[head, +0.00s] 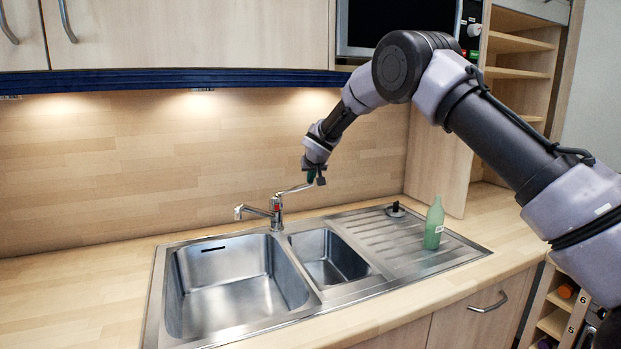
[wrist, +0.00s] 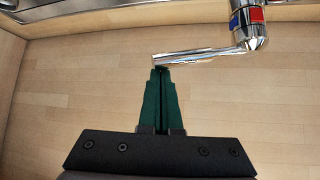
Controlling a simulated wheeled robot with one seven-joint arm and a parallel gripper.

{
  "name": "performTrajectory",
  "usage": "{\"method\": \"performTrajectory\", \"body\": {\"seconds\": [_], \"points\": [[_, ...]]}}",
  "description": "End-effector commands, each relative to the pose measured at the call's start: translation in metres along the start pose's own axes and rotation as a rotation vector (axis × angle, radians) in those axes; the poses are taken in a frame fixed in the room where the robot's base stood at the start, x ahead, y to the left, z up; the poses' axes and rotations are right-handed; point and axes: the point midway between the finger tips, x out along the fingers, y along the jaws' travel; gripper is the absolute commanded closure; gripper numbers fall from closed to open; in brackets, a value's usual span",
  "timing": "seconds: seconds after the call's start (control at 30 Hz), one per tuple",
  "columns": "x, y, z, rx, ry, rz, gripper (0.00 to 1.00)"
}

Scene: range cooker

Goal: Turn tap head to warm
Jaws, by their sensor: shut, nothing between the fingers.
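The chrome tap (head: 277,210) stands at the back edge of the sink, its spout pointing left in the head view. Its lever handle (head: 297,189) sticks out to the right. In the wrist view the lever (wrist: 205,56) runs left from the tap head (wrist: 248,25), which has red and blue marks. My gripper (head: 316,180) is at the lever's free end. In the wrist view its green fingers (wrist: 160,72) are shut with nothing between them, and their tips are at the lever's end. I cannot tell whether they touch it.
The steel sink (head: 160,300) has a large bowl, a small bowl and a drainboard. A green bottle (head: 434,224) and a small dark plug (head: 395,209) are on the drainboard. A wooden wall is behind the tap, and a cabinet (head: 180,35) hangs above. The counter at left is clear.

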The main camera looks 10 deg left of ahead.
Motion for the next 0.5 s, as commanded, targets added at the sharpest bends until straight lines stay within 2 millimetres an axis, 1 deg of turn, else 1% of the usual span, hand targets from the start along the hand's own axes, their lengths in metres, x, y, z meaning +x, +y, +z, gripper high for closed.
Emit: {"method": "performTrajectory", "body": {"seconds": [0.17,0.5], "points": [[-0.009,-0.006,0.008,0.053,0.000,0.063,1.00],[-0.031,-0.015,0.029,0.228,0.001,0.255,1.00]]}}
